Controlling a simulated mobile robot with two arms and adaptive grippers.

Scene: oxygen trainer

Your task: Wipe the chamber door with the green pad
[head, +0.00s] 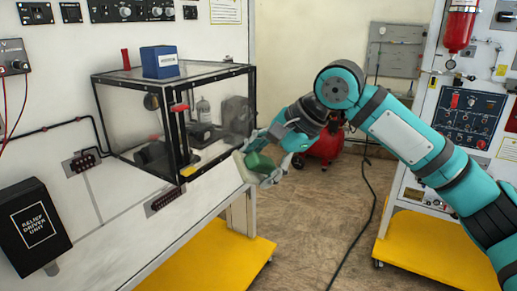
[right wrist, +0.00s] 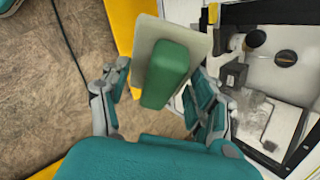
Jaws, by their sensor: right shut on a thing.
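The chamber (head: 215,110) is a clear box with a black frame, mounted on the white panel at the left in the head view. A red handle (head: 179,108) shows on its front. My right gripper (head: 268,160) is at the chamber's lower right, apart from it in the head view. It is shut on the green pad (head: 260,164), which has a pale backing plate. In the right wrist view the pad (right wrist: 170,72) sits between the fingers, and the chamber (right wrist: 275,85) is at the right. My left gripper is in neither view.
A blue box (head: 159,62) and a red piece (head: 125,59) stand on top of the chamber. A black relief driver unit (head: 34,227) is at lower left. A red tank (head: 325,145) stands on the floor behind my right arm. A black cable (head: 365,205) crosses the open floor.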

